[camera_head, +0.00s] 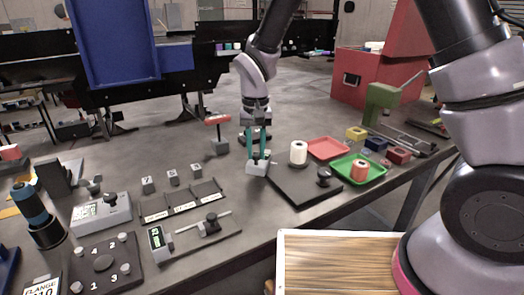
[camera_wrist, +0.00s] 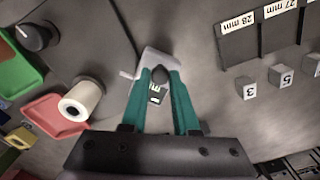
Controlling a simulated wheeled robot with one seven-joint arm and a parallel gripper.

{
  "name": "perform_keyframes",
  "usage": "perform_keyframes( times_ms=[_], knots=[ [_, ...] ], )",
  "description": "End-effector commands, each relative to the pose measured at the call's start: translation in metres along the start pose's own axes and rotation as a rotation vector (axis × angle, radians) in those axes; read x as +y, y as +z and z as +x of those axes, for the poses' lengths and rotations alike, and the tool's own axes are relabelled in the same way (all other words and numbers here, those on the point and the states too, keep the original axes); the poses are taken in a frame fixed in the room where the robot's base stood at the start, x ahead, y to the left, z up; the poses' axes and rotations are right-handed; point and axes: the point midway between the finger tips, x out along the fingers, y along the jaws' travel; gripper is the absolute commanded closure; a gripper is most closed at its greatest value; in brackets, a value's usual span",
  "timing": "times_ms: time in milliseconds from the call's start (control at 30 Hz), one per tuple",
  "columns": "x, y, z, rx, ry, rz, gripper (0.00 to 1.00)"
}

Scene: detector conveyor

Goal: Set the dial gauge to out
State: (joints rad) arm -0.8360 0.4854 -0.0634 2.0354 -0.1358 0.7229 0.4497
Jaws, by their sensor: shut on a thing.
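A small light grey device (camera_head: 257,168) with a side stub is at the left edge of the dark plate. I take it for the dial gauge. In the wrist view the grey device (camera_wrist: 150,62) shows a dark rounded knob and a small display with dark marks. My gripper (camera_head: 258,150) points down over it, with its teal fingers closed around the dark knob. In the wrist view my gripper (camera_wrist: 160,84) has both fingertips at the knob. The fingers hide part of the device. I cannot tell whether it rests on the table.
The dark plate (camera_head: 290,190) bears a white roll (camera_head: 298,152) and a black knob (camera_head: 323,176). A red tray (camera_head: 327,147) and green tray (camera_head: 345,174) lie right. Labelled slots (camera_head: 180,203), numbered cubes and a caliper-like gauge (camera_head: 157,240) are left. A red-topped stand (camera_head: 218,130) is behind.

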Motion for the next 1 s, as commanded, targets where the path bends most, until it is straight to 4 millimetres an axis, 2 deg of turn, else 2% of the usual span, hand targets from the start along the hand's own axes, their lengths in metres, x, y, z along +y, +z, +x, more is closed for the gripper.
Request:
perform_keyframes(
  times_ms=[600, 633, 700, 1000],
  knots=[
    [-0.0061, -0.0032, -0.0011, 0.004, -0.003, 0.047, 1.00],
    [-0.0062, -0.0033, -0.0012, 0.004, -0.003, 0.046, 0.68],
    [-0.0062, -0.0032, -0.0012, 0.004, -0.003, 0.046, 0.42],
    [-0.0052, -0.0024, -0.0008, 0.001, -0.001, 0.046, 0.42]
  ],
)
